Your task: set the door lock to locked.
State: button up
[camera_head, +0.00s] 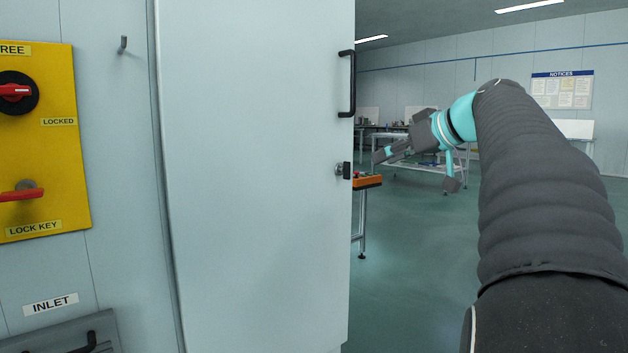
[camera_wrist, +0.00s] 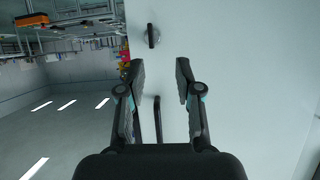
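A yellow panel (camera_head: 62,150) at the left edge bears a red-handled rotary switch (camera_head: 18,92) with labels FREE above and LOCKED to its lower right. Its red bar lies about level, and the frame cuts it off. A red key (camera_head: 22,193) sits in a grey barrel above the label LOCK KEY. On the door's edge is a small turn knob (camera_head: 346,170), black and upright on a round metal base; it also shows in the wrist view (camera_wrist: 152,36). My gripper (camera_head: 416,170) is open and empty, right of the door edge. In the wrist view its fingertips (camera_wrist: 159,70) are apart, short of the knob.
The large pale door (camera_head: 255,180) fills the middle, with a black pull handle (camera_head: 351,84) above the knob. A hook (camera_head: 123,44) and INLET label (camera_head: 50,304) are left of it. An orange-topped stand (camera_head: 367,181) is behind the door edge. Open floor lies right.

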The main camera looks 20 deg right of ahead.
aim_at(350, 168)
jog(key=shift+t, duration=0.3)
jog(key=x, duration=0.4)
jog(key=d+x, duration=0.1)
jog(key=x, duration=0.8)
jog(key=shift+w+d+r, duration=0.15)
jog(key=shift+w+r, duration=0.15)
jog(key=shift+w, duration=0.15)
jog(key=shift+d, duration=0.1)
grip_shut()
